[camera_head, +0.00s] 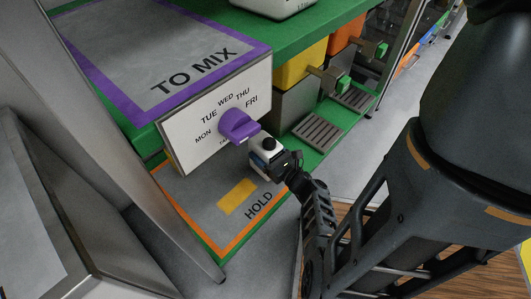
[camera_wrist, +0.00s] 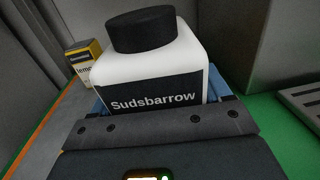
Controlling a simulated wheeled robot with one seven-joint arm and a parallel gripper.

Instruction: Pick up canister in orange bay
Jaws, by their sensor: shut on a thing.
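The canister is white with a black cap and a dark label reading "Sudsbarrow" (camera_wrist: 150,65). In the head view the canister (camera_head: 259,160) is by the right end of the orange-bordered bay marked HOLD (camera_head: 205,205), just below the purple knob. My gripper (camera_head: 275,163) is shut on the canister, with blue finger pads on both sides of its body in the wrist view (camera_wrist: 160,105). The lower part of the canister is hidden by my gripper. I cannot tell whether its base touches the bay.
A purple day-dial knob (camera_head: 236,125) projects from a white panel (camera_head: 190,130) close above the canister. A small yellow and dark box (camera_wrist: 84,60) stands behind it at left. Grated trays (camera_head: 318,132) lie to the right. A metal post (camera_head: 130,130) stands left.

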